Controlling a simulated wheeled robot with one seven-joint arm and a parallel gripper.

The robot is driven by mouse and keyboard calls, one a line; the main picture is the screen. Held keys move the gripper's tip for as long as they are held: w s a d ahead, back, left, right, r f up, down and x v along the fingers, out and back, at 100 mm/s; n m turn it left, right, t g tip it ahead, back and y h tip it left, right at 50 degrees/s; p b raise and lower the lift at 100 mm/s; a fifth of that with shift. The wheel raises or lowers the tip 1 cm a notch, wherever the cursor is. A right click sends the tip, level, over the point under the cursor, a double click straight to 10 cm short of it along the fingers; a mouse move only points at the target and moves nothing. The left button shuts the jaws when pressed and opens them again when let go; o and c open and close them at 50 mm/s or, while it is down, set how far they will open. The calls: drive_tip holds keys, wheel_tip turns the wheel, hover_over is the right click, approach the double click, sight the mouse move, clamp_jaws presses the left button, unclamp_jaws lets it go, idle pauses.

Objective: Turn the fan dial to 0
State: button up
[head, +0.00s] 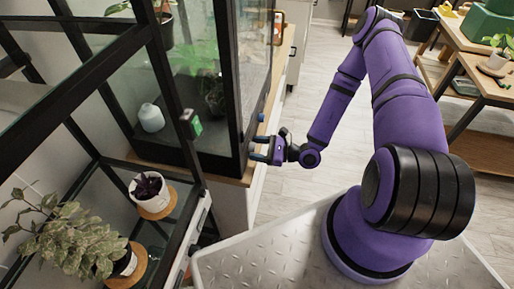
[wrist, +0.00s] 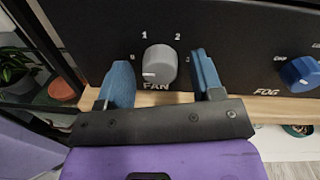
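The grey fan dial (wrist: 161,62) sits on the black panel above the word FAN. Numbers are printed around it; 1 and 2 are above, and the left number, by the left finger, is small. A pale mark on the dial's face lies at its lower left. My gripper (wrist: 163,80) is open, with one blue finger on each side of the dial and a visible gap to both. In the head view my gripper (head: 257,149) is at the cabinet's front panel, where the fan dial cannot be made out.
A blue FOG dial (wrist: 302,73) is right of the fan dial. A wooden ledge (wrist: 262,108) runs below the panel.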

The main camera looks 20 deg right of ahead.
drive_tip(key=v, duration=1)
drive_tip(key=shift+s+d, duration=0.2)
drive_tip(key=shift+d, duration=0.1)
idle(0.4)
wheel_tip(320, 180, up, 28)
drive_tip(key=s+a+n+g+h, duration=0.15)
drive_tip(key=n+g+h, duration=0.35)
drive_tip(key=n+g, duration=0.9)
drive_tip(key=s+r+n+t+h, duration=0.4)
drive_tip(key=s+r, duration=0.3)
drive_tip(key=r, duration=0.3)
drive_tip(key=s+r+n+t+h, duration=0.4)
drive_tip(key=s+r+t+h, duration=0.1)
drive_tip(key=r, duration=0.6)
drive_tip(key=shift+s+a+r+h, duration=0.2)
drive_tip(key=shift+s+h, duration=0.3)
drive_tip(key=shift+s, duration=0.45)
